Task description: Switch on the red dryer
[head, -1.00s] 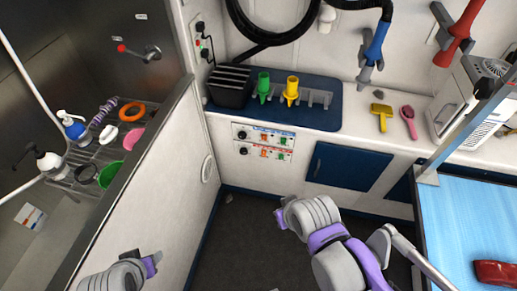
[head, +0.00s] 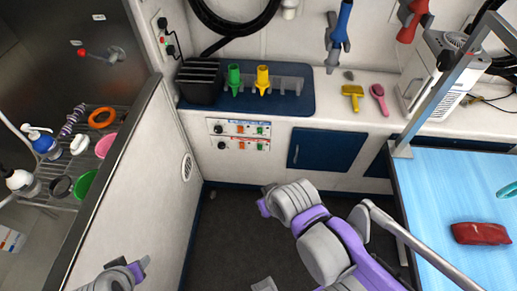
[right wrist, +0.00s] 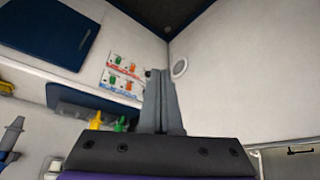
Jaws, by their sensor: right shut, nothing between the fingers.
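The red dryer (head: 413,18) hangs on the back wall at the top right of the head view, partly cut off. On the counter front are a red-labelled switch panel (head: 240,146) and, above it, a blue-labelled one (head: 240,128). Each has a black knob and orange and green switches. Both panels also show in the right wrist view (right wrist: 124,72), which looks upside down, left of the fingers. My right gripper (head: 263,207) is shut and empty, in front of the counter and apart from the panels. My left gripper (head: 142,264) is at the bottom left, its jaws unclear.
A blue dryer (head: 338,35) hangs left of the red one. The counter holds a black rack (head: 200,82), green and yellow nozzles, and brushes. A blue table (head: 450,185) with a red pouch (head: 481,233) stands right. A partition (head: 130,165) and tub are left. Floor between is mostly clear.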

